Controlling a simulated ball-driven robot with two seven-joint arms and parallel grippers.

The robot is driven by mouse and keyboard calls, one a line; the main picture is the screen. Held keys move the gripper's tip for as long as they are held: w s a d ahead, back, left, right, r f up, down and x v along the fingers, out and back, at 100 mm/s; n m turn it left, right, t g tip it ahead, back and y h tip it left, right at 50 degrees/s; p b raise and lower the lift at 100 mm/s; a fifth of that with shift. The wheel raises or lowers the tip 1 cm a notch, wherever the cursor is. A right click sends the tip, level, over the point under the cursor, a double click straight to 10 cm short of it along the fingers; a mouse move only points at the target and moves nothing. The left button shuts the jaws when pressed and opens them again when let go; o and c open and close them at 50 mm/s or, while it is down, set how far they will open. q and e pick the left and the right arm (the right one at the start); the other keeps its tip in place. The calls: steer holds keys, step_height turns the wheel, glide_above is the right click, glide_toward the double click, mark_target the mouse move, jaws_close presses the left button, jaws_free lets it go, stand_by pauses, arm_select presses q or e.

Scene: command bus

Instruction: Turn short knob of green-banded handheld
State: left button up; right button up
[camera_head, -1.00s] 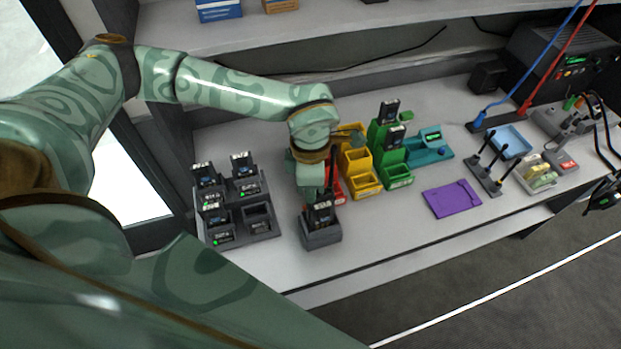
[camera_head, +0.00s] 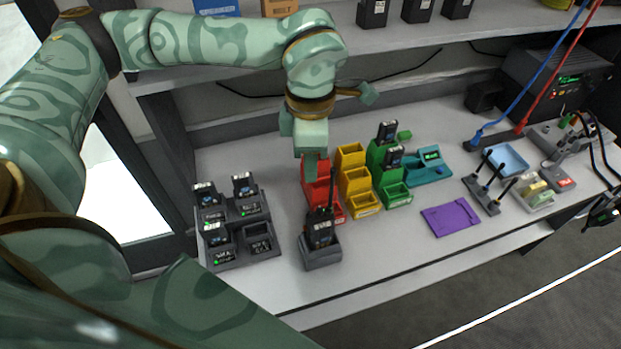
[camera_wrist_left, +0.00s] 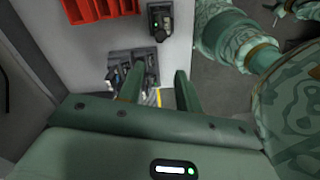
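A dark handheld with a tall antenna (camera_head: 320,229) stands upright in a single grey dock (camera_head: 321,257). Several more handhelds (camera_head: 243,187) stand in a grey multi-slot charger (camera_head: 268,243) to the left. Band colours are too small to tell, so I cannot say which is green-banded. My left gripper (camera_head: 312,172) hangs above and behind the docked handheld, in front of the red bin. In the left wrist view its two fingers (camera_wrist_left: 158,88) are apart with nothing gripped. The dock shows there too (camera_wrist_left: 160,20). A claw-like part at that view's top right may be my right gripper.
Red (camera_head: 316,188), yellow (camera_head: 362,205) and green (camera_head: 397,194) bins stand behind and right of the dock. Two handhelds are at the green bins. A purple tray (camera_head: 451,218) lies farther right. A shelf (camera_head: 400,33) runs above the back. The counter in front of the purple tray is clear.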

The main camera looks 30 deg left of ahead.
arm_select(q)
step_height(320, 180, up, 2)
steer(key=shift+r, duration=0.1)
